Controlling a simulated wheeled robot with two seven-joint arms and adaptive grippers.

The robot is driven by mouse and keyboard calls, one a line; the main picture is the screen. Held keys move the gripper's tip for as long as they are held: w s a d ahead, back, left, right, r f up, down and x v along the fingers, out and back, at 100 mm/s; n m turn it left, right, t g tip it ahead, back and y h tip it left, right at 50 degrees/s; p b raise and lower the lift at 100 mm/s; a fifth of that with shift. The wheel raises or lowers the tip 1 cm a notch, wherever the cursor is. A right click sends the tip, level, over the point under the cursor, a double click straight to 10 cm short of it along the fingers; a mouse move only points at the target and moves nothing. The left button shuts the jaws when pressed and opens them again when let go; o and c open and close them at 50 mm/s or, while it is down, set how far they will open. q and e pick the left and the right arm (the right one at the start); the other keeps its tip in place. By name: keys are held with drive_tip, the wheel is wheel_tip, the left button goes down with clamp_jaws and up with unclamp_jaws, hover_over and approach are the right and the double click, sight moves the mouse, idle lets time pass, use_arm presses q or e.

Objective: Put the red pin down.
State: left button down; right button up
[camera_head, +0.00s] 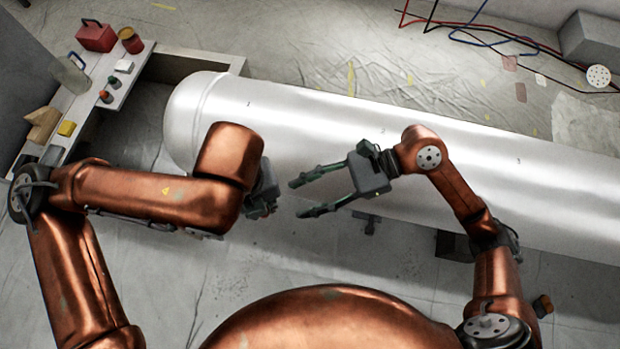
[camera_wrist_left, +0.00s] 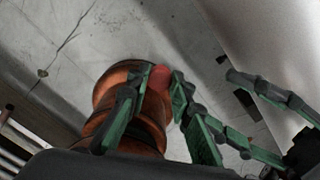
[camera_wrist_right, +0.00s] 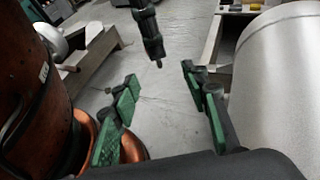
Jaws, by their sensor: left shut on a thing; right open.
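The red pin (camera_wrist_left: 160,78) shows in the left wrist view as a small red piece between the fingers of my left gripper (camera_wrist_left: 160,86), which is shut on it. In the head view my left gripper (camera_head: 266,205) is mostly behind its own arm, and I cannot make out the pin there. My right gripper (camera_head: 297,199) is open and empty, just right of the left one, its fingers pointing left.
A long white tank (camera_head: 320,118) marked with small numbers lies across the scene behind my grippers. A low bench (camera_head: 84,108) at the left bears a red box (camera_head: 96,38), a jar (camera_head: 131,41), a yellow block (camera_head: 67,128) and small items. Cables (camera_head: 480,36) lie at the back right.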

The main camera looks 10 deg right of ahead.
drive_tip(key=x, duration=1.1)
drive_tip(key=shift+c, duration=0.2)
use_arm(q)
drive_tip(key=shift+s, duration=0.1)
use_arm(e)
drive_tip(key=shift+w, duration=0.1)
clamp_jaws()
use_arm(q)
drive_tip(key=c, duration=1.7)
unclamp_jaws()
drive_tip(key=shift+o, duration=0.2)
